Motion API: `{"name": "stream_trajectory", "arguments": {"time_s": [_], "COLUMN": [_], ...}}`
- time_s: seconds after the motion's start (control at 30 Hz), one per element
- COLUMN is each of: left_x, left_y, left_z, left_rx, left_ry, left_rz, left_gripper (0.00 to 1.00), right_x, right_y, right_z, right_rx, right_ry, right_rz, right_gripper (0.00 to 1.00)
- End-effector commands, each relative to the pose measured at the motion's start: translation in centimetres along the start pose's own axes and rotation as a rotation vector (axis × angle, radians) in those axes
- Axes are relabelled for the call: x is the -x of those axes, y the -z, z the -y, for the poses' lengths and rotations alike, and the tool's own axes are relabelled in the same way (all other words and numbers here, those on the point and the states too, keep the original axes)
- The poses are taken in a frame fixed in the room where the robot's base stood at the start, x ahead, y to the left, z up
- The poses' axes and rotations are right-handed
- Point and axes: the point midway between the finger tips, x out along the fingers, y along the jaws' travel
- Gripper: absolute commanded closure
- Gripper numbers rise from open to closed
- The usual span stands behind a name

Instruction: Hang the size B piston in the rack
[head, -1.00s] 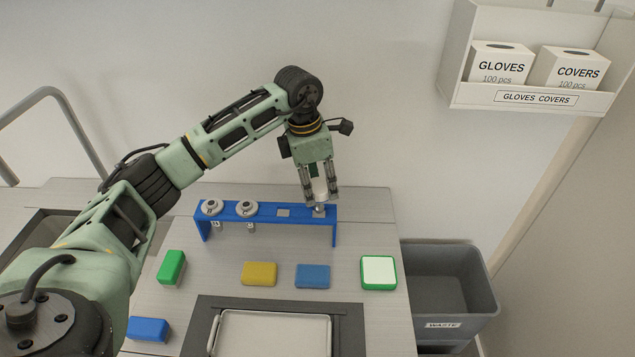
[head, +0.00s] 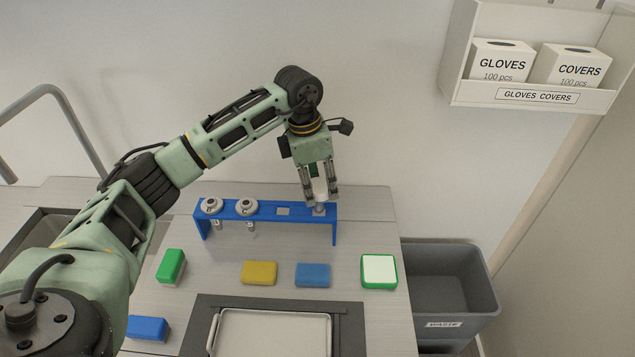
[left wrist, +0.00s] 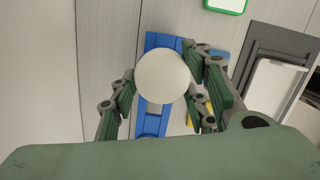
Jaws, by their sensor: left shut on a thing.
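The blue rack (head: 264,212) stands on the worktop, and part of it shows in the left wrist view (left wrist: 152,122). Two grey pistons hang in its left slots, the first (head: 212,206) at the end and the second (head: 246,207) beside it. The third slot (head: 283,211) is empty. My left gripper (head: 320,197) is shut on a white-topped piston (left wrist: 163,76) at the rack's right end slot. The piston's grey lower part (head: 319,209) is at the slot; how deep it sits is hidden. No size mark is readable. My right gripper is not in view.
Green (head: 171,266), yellow (head: 259,273) and blue (head: 312,275) blocks lie in front of the rack, with a white-topped green one (head: 379,272) to the right. A tray (head: 222,330) lies at the front. A grey waste bin (head: 440,300) stands right of the worktop.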

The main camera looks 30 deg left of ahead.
Motion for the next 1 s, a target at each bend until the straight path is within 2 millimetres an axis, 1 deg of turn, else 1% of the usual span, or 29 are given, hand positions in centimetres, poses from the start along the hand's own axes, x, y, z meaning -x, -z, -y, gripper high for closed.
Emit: {"name": "stream_trajectory", "arguments": {"time_s": [0.7,1.0], "left_x": [-2.3,-2.4], "left_y": [0.4,0.4], "left_z": [0.0,0.0], "left_rx": [0.000,0.000], "left_ry": [0.000,-0.001], "left_rz": [0.001,0.001], "left_gripper": [0.91,0.91], "right_x": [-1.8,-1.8], "right_y": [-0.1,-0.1], "right_z": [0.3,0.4], "right_rx": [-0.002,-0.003], "right_ry": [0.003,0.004], "right_rz": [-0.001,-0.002], "right_gripper": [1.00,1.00]}}
